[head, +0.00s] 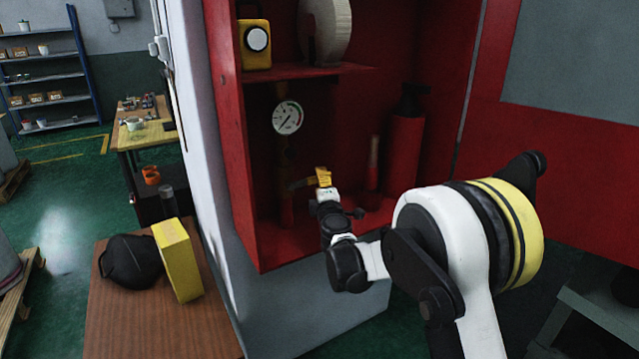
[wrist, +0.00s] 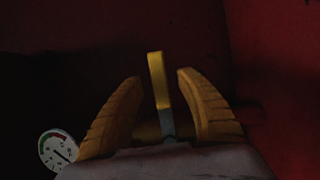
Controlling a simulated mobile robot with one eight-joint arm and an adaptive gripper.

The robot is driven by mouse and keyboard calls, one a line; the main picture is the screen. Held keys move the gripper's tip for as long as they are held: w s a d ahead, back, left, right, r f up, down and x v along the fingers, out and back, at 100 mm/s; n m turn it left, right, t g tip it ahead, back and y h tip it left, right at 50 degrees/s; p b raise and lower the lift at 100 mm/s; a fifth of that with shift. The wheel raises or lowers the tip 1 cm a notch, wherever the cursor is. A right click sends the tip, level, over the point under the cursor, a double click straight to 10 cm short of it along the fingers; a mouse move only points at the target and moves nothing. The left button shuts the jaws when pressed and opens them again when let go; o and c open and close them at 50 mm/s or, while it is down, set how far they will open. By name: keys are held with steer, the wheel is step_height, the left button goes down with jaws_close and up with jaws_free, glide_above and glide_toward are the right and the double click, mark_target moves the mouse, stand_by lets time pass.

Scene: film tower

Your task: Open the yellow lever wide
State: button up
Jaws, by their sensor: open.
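The yellow lever (wrist: 156,80) stands nearly upright in the wrist view, with a grey lower part. My gripper (head: 323,177) is inside the red cabinet, near the pipe (head: 286,160) below the gauge. In the wrist view its two orange ribbed fingers (wrist: 158,78) are apart, one on each side of the lever. Gaps show between the lever and both fingers. In the head view the lever is small and hard to tell from the fingers. The lever's lower end is partly hidden in the wrist view.
The red cabinet (head: 236,150) encloses the pipe. A round gauge (head: 288,117) is above my gripper; a red extinguisher (head: 403,155) stands to the right. A shelf (head: 300,73) holds a yellow box (head: 254,55) and a pale reel (head: 326,30). A wooden table (head: 150,325) stands outside, left.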

steer(key=shift+x, duration=1.15)
jaws_close()
